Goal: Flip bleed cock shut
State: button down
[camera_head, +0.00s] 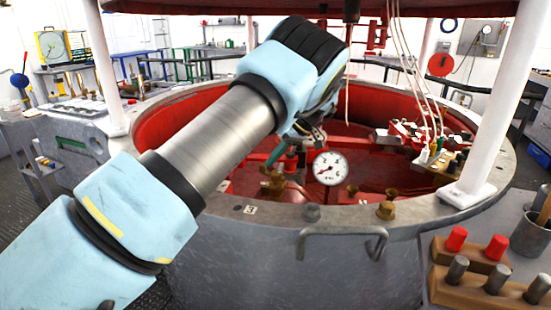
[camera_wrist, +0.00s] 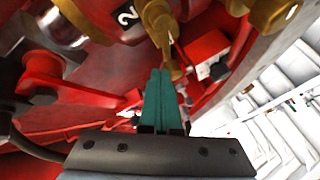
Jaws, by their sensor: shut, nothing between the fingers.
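My gripper (camera_head: 275,158) reaches down inside the red-walled ring, left of the white round gauge (camera_head: 330,168). In the wrist view its two teal fingers (camera_wrist: 160,74) are together, with nothing held between them. A brass fitting (camera_wrist: 160,27), which looks like the bleed cock, lies just beyond the fingertips. Its lower end comes close to the tips; I cannot tell whether they touch. In the head view brass parts (camera_head: 274,184) show below my gripper, partly hidden by it. The cock's handle position is not clear.
Another brass fitting (camera_wrist: 270,14) is at the wrist view's upper right. A red bracket (camera_wrist: 62,80) is left of the fingers, and a plate marked 2 (camera_wrist: 126,15) is above. In the head view a grey handle (camera_head: 342,232) stands on the ring's near side.

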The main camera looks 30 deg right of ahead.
jog(key=shift+a+n+g+y, duration=0.35)
jog(key=shift+n+g, duration=0.15)
jog(key=shift+n, duration=0.4)
jog(key=shift+s+a, duration=0.1)
jog(key=shift+a, duration=0.25)
